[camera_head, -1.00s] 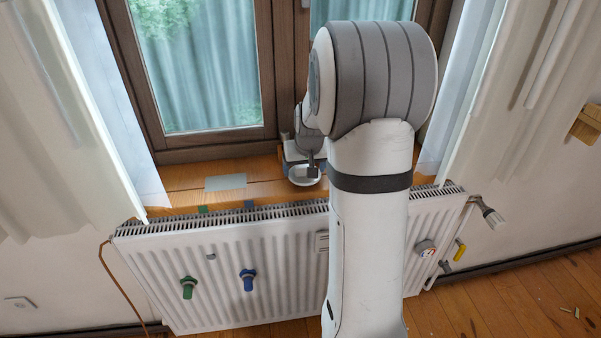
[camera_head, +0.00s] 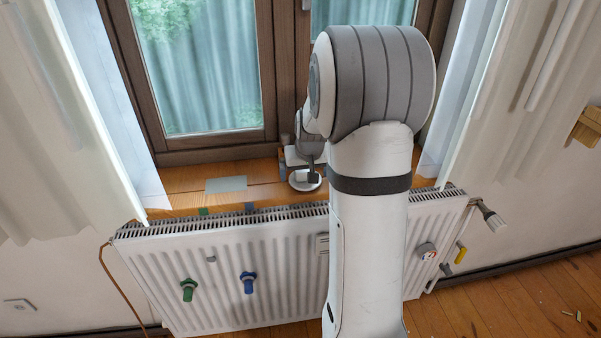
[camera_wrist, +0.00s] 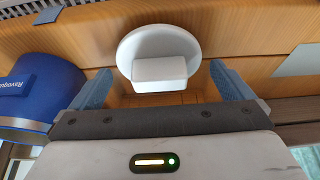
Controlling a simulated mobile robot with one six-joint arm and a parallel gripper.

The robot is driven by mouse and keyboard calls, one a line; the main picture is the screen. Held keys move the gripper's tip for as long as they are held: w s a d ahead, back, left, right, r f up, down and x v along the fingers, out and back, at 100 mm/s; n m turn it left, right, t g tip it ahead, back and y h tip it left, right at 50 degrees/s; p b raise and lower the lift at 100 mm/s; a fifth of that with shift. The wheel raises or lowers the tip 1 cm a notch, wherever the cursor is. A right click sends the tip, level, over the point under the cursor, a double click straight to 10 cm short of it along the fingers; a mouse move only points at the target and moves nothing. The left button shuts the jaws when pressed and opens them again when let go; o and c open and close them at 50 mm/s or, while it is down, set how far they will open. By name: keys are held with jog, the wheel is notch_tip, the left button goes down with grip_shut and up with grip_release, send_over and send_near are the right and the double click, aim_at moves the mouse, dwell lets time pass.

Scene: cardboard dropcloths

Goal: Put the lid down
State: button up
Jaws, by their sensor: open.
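The lid is a white round disc with a block-shaped handle. In the wrist view the lid (camera_wrist: 160,42) lies at the upper middle, its handle towards the camera, over the wooden sill. My gripper (camera_wrist: 160,76) is open, with one blue finger on each side of the handle and visible gaps to both. In the head view the lid (camera_head: 301,186) appears as a small white disc near the sill's front edge. My gripper (camera_head: 312,175) is just above it, partly hidden by my arm. What lies directly under the lid is hidden.
A blue cylindrical container (camera_wrist: 42,88) stands beside the gripper in the wrist view. A grey sheet (camera_head: 226,183) lies on the sill (camera_head: 185,180), left of the lid. The white radiator (camera_head: 220,255) is below, the window behind. Curtains hang at both sides.

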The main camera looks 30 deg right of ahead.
jog(key=p+v, duration=0.1)
jog(key=v, duration=1.1)
jog(key=s+a+f+n+g, duration=0.1)
jog(key=s+a, duration=0.7)
jog(key=s, duration=0.2)
jog(key=s+a+f+n+g+y, duration=0.1)
jog(key=s+a+f+n, duration=0.1)
jog(key=s+a, duration=0.6)
jog(key=s, duration=0.3)
jog(key=shift+s, duration=0.2)
jog(key=shift+a+f, duration=0.1)
jog(key=shift+a, duration=0.05)
